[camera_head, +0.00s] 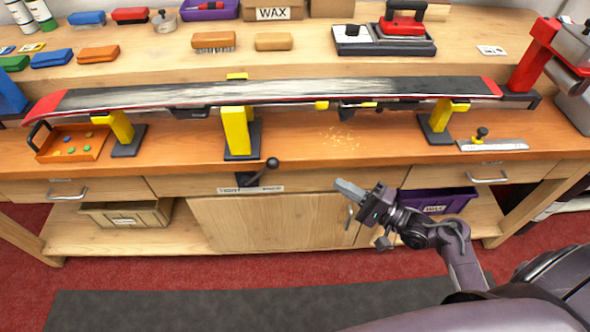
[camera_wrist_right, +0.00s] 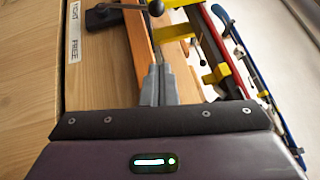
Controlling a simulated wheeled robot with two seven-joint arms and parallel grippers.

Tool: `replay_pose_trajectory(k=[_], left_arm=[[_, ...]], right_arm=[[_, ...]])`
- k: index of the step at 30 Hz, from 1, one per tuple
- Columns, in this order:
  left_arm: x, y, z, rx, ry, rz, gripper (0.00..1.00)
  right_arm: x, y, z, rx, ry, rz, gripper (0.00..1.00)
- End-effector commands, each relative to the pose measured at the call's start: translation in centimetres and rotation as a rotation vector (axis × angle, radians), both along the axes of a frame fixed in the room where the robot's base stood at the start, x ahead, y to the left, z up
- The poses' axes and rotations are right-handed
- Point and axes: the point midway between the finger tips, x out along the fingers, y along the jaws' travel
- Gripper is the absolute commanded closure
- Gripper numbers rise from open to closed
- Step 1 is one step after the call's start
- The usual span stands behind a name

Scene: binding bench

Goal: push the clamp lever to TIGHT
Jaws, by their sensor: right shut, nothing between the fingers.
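The clamp lever (camera_head: 272,164) is black with a round knob and sits on the bench's front edge below the middle vise. It leans to the right, toward the FREE end of its white label plate (camera_head: 250,189); TIGHT is at the left end. The lever's knob also shows at the top of the right wrist view (camera_wrist_right: 156,8), beside the label plate (camera_wrist_right: 73,32). My right gripper (camera_head: 349,189) is shut and empty, in front of the bench, to the right of the lever and apart from it. Its closed fingers show in the wrist view (camera_wrist_right: 158,85). My left gripper is out of view.
A ski (camera_head: 270,92) lies across yellow vise supports (camera_head: 237,132) above the lever. A cupboard door (camera_head: 265,222), a beige bin (camera_head: 125,214) and a purple bin (camera_head: 450,201) are below the bench top. The space between gripper and lever looks clear.

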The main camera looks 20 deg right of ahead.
Motion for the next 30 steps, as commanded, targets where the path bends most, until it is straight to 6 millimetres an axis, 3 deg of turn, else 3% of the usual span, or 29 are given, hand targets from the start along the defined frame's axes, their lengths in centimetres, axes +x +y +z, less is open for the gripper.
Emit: replay_pose_trajectory(k=[13, 26, 30], left_arm=[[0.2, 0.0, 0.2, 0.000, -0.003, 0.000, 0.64], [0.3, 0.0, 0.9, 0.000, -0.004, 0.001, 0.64], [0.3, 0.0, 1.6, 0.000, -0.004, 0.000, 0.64]], right_arm=[[1.1, 0.9, 0.3, 0.001, -0.002, -0.001, 1.00], [7.7, 6.3, 1.7, 0.001, -0.002, -0.001, 1.00], [7.8, 8.5, 2.1, 0.000, 0.002, -0.002, 1.00]])
